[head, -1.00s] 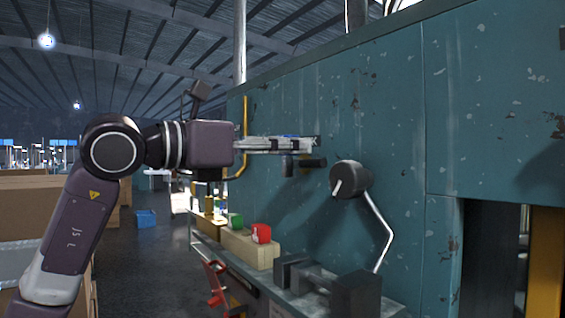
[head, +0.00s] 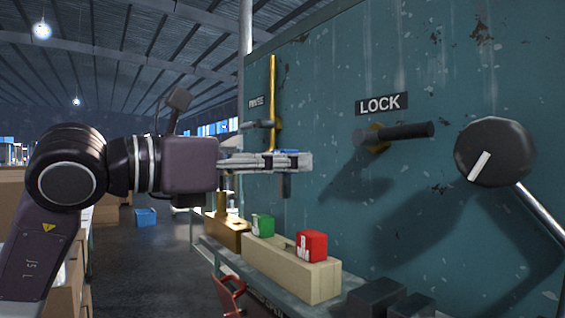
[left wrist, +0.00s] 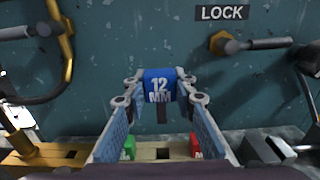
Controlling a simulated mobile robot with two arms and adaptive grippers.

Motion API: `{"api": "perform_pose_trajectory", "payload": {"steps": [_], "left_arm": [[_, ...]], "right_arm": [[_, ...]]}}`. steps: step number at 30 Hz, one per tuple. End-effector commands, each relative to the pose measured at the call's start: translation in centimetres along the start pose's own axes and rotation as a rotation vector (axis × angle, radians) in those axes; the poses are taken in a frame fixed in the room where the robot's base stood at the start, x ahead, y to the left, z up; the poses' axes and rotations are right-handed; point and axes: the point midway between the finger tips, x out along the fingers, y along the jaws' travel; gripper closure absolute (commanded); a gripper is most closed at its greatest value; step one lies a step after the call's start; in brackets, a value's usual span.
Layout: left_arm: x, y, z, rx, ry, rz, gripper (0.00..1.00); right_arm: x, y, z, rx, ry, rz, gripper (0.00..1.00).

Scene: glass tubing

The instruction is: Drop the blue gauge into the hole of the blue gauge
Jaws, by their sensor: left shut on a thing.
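The blue gauge (left wrist: 159,86), marked 12 MM, is held upright between the fingertips of my left gripper (left wrist: 158,92). Only its blue top shows in the head view (head: 286,151), with a dark stem hanging below the fingers. My left gripper (head: 300,161) is shut on it, in the air above the bench. A pale wooden block (head: 315,287) below holds a green gauge (head: 262,225) and a red gauge (head: 311,245). An empty square hole (left wrist: 163,153) shows between these two in the left wrist view. My right gripper is not in view.
A teal wall (head: 320,100) stands behind the bench (head: 232,258), with a LOCK handle (head: 400,135) sticking out and a dark round knob (head: 494,152) at right. A brassy block (head: 226,233) sits left of the pale block. Dark metal parts (head: 375,297) lie at right.

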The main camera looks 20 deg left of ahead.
Motion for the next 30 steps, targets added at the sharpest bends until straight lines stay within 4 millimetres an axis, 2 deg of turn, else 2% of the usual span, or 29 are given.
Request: {"api": "perform_pose_trajectory", "payload": {"steps": [8,17,24,30], "left_arm": [[0.0,0.0,-0.3,0.000,-0.001,0.001,0.99],[0.0,0.0,-2.8,0.000,-0.001,0.002,0.99],[0.0,0.0,-5.0,0.000,-0.001,0.002,0.99],[0.0,0.0,-5.8,0.000,-0.001,0.002,0.99]], "right_arm": [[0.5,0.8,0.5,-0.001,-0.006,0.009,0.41],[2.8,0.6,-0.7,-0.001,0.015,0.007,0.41],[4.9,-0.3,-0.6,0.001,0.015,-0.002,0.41],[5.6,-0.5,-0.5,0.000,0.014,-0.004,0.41]]}}
